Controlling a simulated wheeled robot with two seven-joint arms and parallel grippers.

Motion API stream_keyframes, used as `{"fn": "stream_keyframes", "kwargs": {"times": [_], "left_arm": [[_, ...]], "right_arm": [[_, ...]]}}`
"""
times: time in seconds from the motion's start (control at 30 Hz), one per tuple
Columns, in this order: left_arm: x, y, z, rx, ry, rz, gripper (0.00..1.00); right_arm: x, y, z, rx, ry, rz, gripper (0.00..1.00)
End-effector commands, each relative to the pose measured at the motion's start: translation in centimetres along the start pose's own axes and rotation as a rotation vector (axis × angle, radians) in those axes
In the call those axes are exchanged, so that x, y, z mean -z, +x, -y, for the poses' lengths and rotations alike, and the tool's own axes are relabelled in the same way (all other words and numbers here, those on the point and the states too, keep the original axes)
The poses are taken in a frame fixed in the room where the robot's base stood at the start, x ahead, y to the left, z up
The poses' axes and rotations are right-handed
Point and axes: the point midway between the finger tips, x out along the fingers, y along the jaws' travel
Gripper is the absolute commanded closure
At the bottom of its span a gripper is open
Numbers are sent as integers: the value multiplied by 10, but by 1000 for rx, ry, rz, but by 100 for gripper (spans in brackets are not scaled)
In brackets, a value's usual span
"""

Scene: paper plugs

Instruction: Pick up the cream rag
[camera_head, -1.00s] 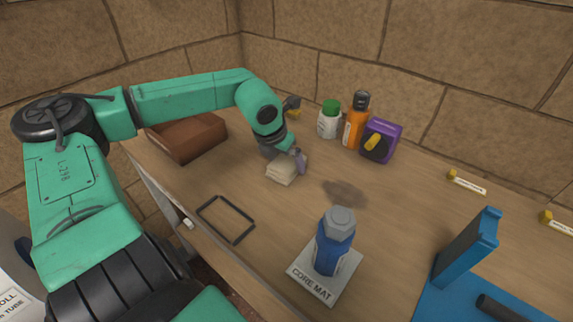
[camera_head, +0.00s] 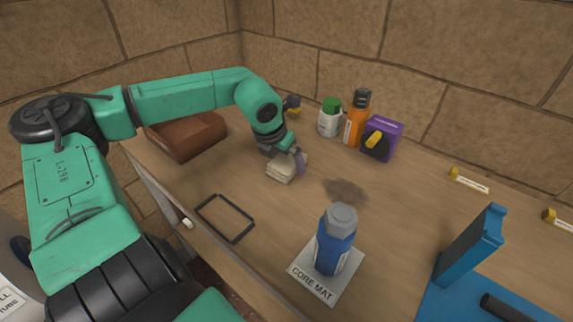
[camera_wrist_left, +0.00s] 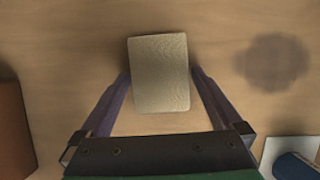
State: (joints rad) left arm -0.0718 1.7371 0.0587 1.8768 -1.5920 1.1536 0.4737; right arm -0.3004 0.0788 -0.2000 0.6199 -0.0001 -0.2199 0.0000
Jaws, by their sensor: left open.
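The cream rag (camera_head: 282,170) is a small folded block lying on the wooden table, right under my left gripper (camera_head: 294,158). In the left wrist view the rag (camera_wrist_left: 160,72) lies between the two purple fingers of my left gripper (camera_wrist_left: 159,78). The fingers are apart, one on each side of the rag, with a small gap to its edges. How far the fingertips are above the table is hard to tell. My right gripper is not in view.
A brown box (camera_head: 188,136) stands left of the rag. A white bottle (camera_head: 329,122), an orange bottle (camera_head: 356,120) and a purple box (camera_head: 383,140) stand behind it. A blue bottle (camera_head: 335,242) stands on the core mat (camera_head: 313,285). A black frame (camera_head: 226,217) and a dark stain (camera_head: 346,191) lie nearby.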

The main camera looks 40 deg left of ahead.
Motion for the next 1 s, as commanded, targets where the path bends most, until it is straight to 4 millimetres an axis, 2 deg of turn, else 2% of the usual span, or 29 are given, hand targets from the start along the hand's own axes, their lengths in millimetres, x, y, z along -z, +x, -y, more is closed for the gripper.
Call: {"fn": "stream_keyframes", "kwargs": {"times": [0.07,0.1,0.27,0.53,0.7,0.73,0.87,1.0], "left_arm": [[0,0,0,0,0,0,0],[0,0,0,0,0,0,8],[0,0,0,0,0,0,69],[-1,-2,0,0,0,0,71],[-5,-11,0,0,0,1,71],[-7,-14,0,-1,0,5,71],[-21,-47,-1,-4,-1,7,71],[-43,-100,-1,-6,0,6,71]], "right_arm": [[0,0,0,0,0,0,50],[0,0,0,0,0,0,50],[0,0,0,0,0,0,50],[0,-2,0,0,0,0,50],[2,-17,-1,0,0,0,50],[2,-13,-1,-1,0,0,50],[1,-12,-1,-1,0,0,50],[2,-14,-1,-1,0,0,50]]}}
